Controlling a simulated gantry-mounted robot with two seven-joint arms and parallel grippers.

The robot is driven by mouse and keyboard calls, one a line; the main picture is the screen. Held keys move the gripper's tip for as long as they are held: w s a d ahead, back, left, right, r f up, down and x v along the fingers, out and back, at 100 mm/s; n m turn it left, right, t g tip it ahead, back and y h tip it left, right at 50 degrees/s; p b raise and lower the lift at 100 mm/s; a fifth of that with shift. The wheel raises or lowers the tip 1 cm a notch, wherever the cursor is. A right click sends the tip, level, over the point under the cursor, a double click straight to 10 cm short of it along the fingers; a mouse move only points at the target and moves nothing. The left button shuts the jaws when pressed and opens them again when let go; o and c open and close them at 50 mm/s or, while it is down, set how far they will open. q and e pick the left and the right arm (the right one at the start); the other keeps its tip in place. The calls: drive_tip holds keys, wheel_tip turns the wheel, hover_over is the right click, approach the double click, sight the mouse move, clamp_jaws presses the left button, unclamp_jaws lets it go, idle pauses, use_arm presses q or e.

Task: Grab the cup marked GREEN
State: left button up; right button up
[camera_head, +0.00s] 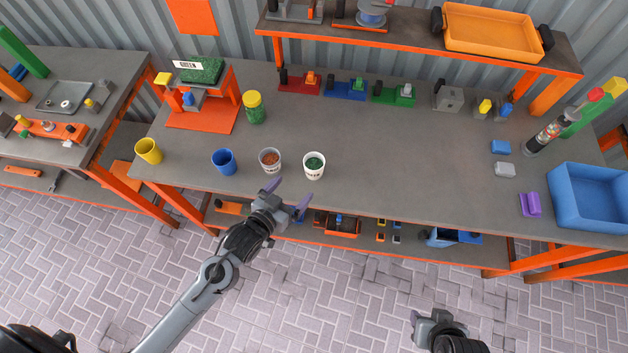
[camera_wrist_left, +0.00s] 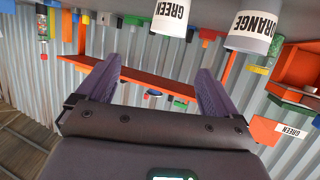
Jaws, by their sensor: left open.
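The cup marked GREEN (camera_head: 314,168) is white, holds green bits and stands upright near the front edge of the grey bench. Its label reads clearly in the left wrist view (camera_wrist_left: 171,16), where the scene appears upside down. My left gripper (camera_head: 287,193) is open and empty at the bench's front edge, apart from both cups. My right gripper (camera_head: 430,321) is low in the head view; its fingers are unclear.
A blue cup (camera_head: 224,162) and a yellow cup (camera_head: 149,151) stand further left. A yellow-lidded jar (camera_head: 254,107) is behind. A blue bin (camera_head: 588,197) sits at the right end. The bench (camera_head: 410,170) is clear right of the GREEN cup.

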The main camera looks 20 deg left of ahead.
use_arm(q)
drive_tip(key=b, duration=0.5)
approach(309, 174)
drive_tip(key=x, duration=0.2)
drive_tip(key=b+x, duration=0.1)
drive_tip(key=x, duration=0.3)
drive_tip(key=shift+d+f, duration=0.25)
drive_tip(key=shift+w+f, duration=0.2)
drive_tip(key=shift+w, duration=0.35)
drive_tip(key=shift+b+x, duration=0.55)
drive_tip(key=shift+x, duration=1.65)
drive_tip(key=shift+a+r, duration=0.1)
drive_tip(key=shift+a, duration=0.1)
use_arm(e)
wheel_tip(309, 174, down, 9)
drive_tip(key=shift+f, duration=0.15)
drive_tip(key=shift+w, duration=0.1)
use_arm(q)
drive_tip(key=c, duration=1.1)
use_arm(e)
drive_tip(key=shift+a, duration=0.1)
